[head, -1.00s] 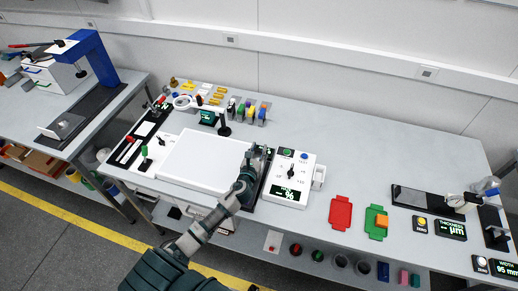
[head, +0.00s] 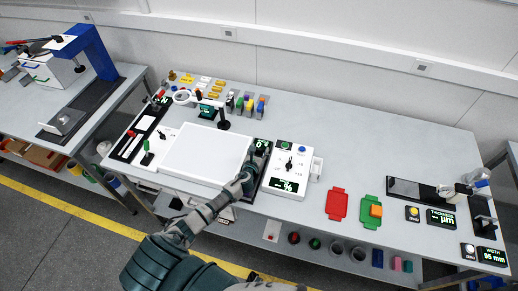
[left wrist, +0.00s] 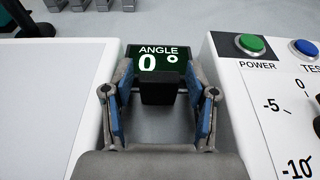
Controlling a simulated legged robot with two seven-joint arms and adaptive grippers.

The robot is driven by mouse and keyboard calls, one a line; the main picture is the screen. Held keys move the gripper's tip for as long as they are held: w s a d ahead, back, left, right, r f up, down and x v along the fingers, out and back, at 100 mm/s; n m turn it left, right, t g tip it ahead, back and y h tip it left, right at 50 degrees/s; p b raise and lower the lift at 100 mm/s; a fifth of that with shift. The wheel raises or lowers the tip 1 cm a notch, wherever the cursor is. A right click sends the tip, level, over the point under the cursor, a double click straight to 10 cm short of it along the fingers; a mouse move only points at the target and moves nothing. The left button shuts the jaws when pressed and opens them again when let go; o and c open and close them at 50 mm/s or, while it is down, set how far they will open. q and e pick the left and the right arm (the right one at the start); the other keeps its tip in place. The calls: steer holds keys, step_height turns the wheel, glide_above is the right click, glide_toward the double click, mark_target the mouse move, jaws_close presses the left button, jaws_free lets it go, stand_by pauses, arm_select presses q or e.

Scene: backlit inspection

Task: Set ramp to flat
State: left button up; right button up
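The white ramp panel (head: 205,154) lies on the bench, looking flat, and its edge shows at the left of the left wrist view (left wrist: 55,100). Right of it is a dark strip with an angle display (left wrist: 157,62) that reads 0°. A black block-like handle (left wrist: 160,91) stands in front of the display. My left gripper (head: 255,166) is over this strip; in the left wrist view its blue-padded fingers (left wrist: 158,85) are open on either side of the handle, with a gap visible at each side. My right gripper is not in view.
A white control box (head: 289,170) with a dial and a green power button (left wrist: 252,44) stands close on the right. A magnifier lamp (head: 222,124) is behind the panel.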

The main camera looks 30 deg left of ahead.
arm_select(q)
steer(key=shift+w+a+r, duration=0.1)
steer(key=shift+w, duration=0.05)
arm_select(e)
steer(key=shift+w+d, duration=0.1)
arm_select(q)
steer(key=v, duration=1.2)
